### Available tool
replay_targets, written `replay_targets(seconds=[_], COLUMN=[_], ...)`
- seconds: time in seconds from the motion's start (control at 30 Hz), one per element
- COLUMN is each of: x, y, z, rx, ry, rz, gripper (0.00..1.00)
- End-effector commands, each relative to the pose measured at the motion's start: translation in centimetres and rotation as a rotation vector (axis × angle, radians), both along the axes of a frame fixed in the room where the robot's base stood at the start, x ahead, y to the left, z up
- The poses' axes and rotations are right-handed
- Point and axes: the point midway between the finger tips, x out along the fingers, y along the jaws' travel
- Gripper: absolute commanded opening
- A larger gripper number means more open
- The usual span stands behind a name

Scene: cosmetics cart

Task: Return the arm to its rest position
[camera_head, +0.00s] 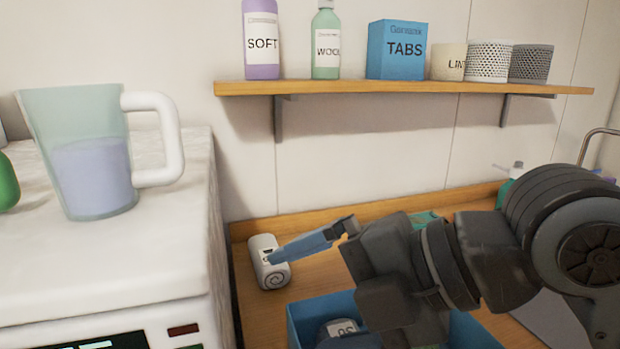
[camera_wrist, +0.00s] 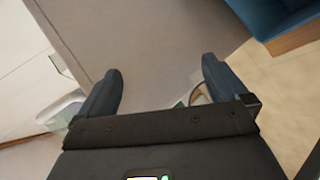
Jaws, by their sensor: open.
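My arm reaches in from the right in the head view. My gripper (camera_head: 300,244) points left, above the wooden counter (camera_head: 250,304). One bluish finger shows clearly there, and its tip overlaps a white container with a spiral mark (camera_head: 268,270); I cannot tell whether they touch.
A blue bin (camera_head: 297,328) with a labelled item (camera_head: 343,328) stands below my wrist. A jug of lilac liquid (camera_head: 92,172) stands on the white machine (camera_head: 130,255) at left. A wall shelf (camera_head: 400,87) holds bottles, a blue TABS box (camera_head: 397,50) and small pots.

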Motion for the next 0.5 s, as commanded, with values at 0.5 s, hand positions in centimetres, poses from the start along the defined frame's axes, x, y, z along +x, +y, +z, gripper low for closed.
replay_targets(seconds=[0.5], x=[2.1], y=[2.1], z=[4.1], rx=[0.861], ry=[0.295], rz=[-0.453], gripper=[1.00])
